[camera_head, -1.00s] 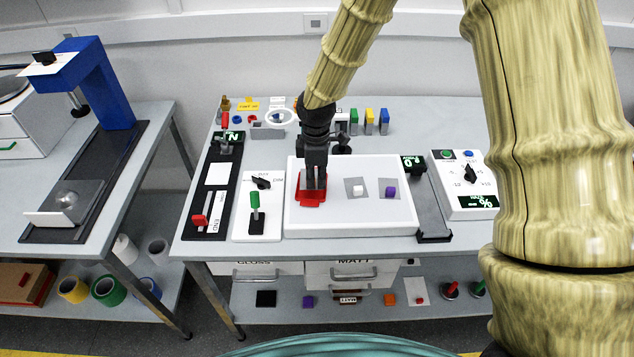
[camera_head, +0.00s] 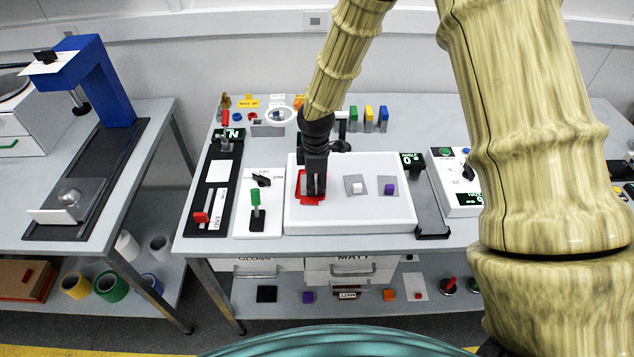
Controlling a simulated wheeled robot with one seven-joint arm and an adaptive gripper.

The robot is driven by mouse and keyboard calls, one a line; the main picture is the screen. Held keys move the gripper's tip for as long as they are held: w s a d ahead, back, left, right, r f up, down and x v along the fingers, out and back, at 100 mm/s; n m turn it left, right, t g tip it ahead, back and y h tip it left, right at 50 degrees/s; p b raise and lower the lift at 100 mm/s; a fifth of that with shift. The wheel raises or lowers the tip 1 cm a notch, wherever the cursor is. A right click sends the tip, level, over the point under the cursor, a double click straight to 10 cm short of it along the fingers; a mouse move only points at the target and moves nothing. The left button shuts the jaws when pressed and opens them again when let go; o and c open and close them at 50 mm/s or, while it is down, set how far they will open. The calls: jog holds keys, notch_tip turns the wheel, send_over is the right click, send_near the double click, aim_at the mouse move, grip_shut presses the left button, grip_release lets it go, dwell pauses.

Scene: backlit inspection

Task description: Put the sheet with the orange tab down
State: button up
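My gripper (camera_head: 316,188) points down at the left part of the white light panel (camera_head: 350,218), over the right side of a red frame (camera_head: 300,188). Its fingertips are small and dark, so I cannot tell whether they are open or shut, or hold anything. I cannot make out a sheet with an orange tab at the gripper. Two grey sheets lie on the panel: one with a white tab (camera_head: 356,187), one with a purple tab (camera_head: 388,189). A small orange thing (camera_head: 298,102) shows at the table's back, partly behind my arm.
Left of the panel stand a green-handled lever (camera_head: 255,200) and a black slide with a red knob (camera_head: 201,218). A control box (camera_head: 455,180) is at right, partly behind my arm. Yellow and blue blocks (camera_head: 376,118) stand behind. An orange piece (camera_head: 389,295) lies on the lower shelf.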

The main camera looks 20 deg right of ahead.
aim_at(316, 190)
dwell(0.4)
jog(key=shift+r, duration=0.35)
notch_tip(316, 190, up, 12)
jog(key=b, duration=0.3)
jog(key=shift+f+b, duration=0.15)
jog(key=shift+b, duration=0.25)
